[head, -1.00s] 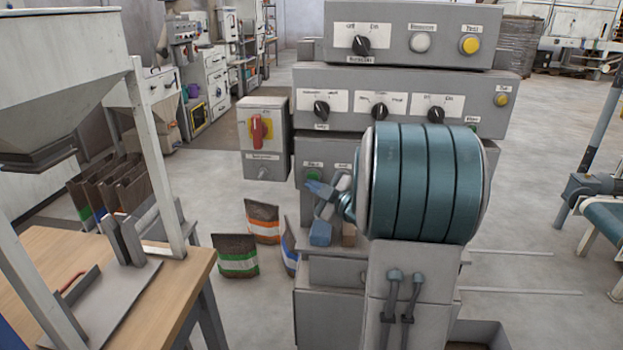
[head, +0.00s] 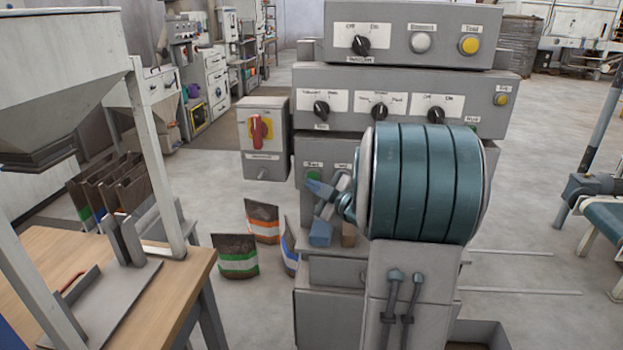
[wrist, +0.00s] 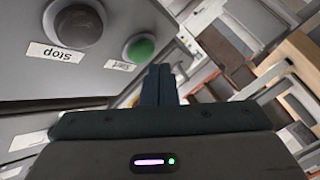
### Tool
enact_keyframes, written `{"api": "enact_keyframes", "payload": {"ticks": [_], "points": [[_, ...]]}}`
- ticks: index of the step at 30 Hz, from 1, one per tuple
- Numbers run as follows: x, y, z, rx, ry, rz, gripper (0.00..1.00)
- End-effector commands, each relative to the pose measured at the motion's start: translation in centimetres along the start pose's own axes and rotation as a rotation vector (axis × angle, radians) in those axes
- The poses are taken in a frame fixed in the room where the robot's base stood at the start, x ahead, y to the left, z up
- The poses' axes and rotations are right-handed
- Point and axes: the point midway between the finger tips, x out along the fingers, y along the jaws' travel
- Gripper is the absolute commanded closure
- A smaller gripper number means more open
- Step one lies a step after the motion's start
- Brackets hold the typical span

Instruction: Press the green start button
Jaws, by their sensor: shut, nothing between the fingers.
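The green start button (wrist: 139,47) sits on a grey panel in the wrist view, with a Start label that appears upside down. It also shows in the head view (head: 313,174), partly covered by my gripper. My gripper (wrist: 160,68) is shut and empty. In the wrist view its dark blue fingertips are just right of and below the green button. I cannot tell whether they touch it. In the head view my gripper (head: 312,187) is at the lower panel, and my teal arm hides much of that panel.
A grey stop button (wrist: 78,25) is left of the green one. A red rotary switch (head: 260,129) on a grey box stands left of the panels. Filled bags (head: 236,256) stand on the floor beside the machine. A wooden table (head: 185,275) is at the left.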

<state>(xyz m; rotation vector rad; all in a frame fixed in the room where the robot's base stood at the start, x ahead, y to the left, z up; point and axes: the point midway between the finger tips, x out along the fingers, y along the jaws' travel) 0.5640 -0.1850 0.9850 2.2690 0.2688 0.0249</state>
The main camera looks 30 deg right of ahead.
Motion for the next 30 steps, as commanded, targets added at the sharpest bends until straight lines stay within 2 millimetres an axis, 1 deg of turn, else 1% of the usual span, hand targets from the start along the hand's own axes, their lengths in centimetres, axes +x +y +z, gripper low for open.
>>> {"api": "enact_keyframes", "payload": {"ticks": [15,24,30], "points": [[0.01,0.00,0.01,0.000,0.000,0.000,1.00],[0.54,0.41,0.47,0.000,0.000,0.000,1.00],[0.56,0.46,0.46,0.000,0.000,0.000,1.00]]}}
